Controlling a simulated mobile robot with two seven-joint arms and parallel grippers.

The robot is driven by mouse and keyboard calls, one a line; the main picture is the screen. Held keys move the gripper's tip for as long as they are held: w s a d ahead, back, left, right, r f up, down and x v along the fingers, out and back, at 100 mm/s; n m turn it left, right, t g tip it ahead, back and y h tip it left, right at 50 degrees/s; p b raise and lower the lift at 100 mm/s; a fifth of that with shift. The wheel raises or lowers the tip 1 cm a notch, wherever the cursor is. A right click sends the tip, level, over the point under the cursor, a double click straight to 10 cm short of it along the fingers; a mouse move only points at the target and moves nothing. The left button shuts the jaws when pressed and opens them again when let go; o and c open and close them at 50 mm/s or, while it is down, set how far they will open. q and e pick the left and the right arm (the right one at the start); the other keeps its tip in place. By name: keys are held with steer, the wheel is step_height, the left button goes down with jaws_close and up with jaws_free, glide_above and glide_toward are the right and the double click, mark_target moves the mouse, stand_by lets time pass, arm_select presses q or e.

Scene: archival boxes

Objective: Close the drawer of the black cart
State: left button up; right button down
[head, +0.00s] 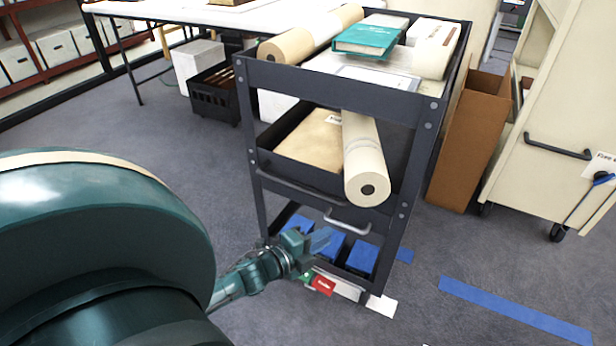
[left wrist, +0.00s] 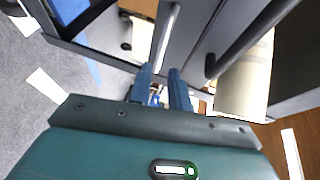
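The black cart (head: 345,78) stands ahead of me, with a middle tray-like drawer (head: 290,187) that holds a tan folder (head: 305,140) and a cream roll (head: 365,165). How far the drawer is out is hard to tell. Its silver handle (head: 348,224) is on the front face. My left gripper (head: 328,238) is just below and left of the handle. In the left wrist view its two blue fingers (left wrist: 163,80) are apart with a narrow gap, and a silver bar (left wrist: 166,38), likely the handle, lies beyond the tips. Contact cannot be made out. My right gripper is not in view.
Rolls, a teal book (head: 366,40) and papers lie on the cart's top. Blue boxes (head: 361,258) sit on its bottom shelf. A brown carton (head: 470,140) and a cream cabinet (head: 550,130) stand to the right. Open carpet with blue tape (head: 515,310) lies in front.

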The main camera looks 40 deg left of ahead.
arm_select(q)
steer(key=shift+p+v, duration=0.4)
steer(key=shift+v, duration=1.95)
